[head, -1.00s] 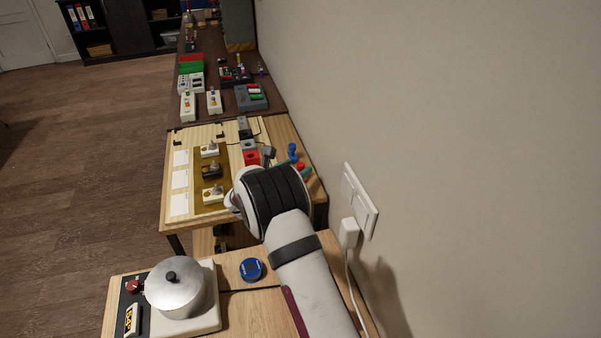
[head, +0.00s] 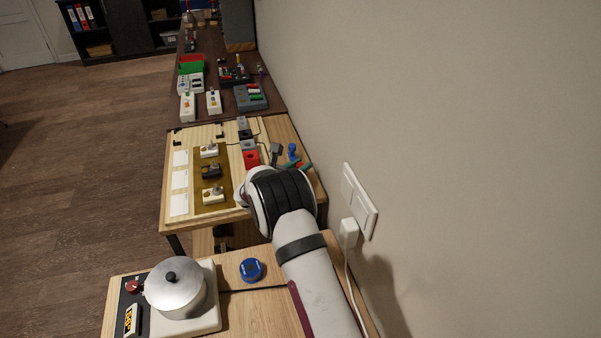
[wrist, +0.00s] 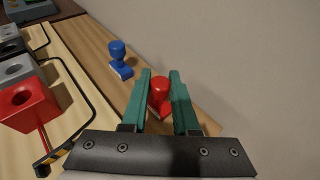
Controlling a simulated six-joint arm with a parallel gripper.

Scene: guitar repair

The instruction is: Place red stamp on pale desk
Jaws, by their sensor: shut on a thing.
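The red stamp (wrist: 160,88) has a round red knob and stands between the green fingers of my gripper (wrist: 160,100) in the wrist view. My gripper is shut on it; its lower part is partly hidden by the fingers. In the head view the fingers (head: 294,165) show just beyond my wrist, over the right side of the wooden desk. The stamp is hardly visible there. The pale desk surface (head: 184,138) is the light wood on the left of that desk, with a browner strip (wrist: 88,42) along the wall side.
A blue stamp (wrist: 118,52) stands just left of my gripper in the wrist view. A red block with a hole (wrist: 25,103) and grey blocks (wrist: 14,69) lie further left. The wall (wrist: 245,60) is close on the right. A pot (head: 176,286) stands on the nearer desk.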

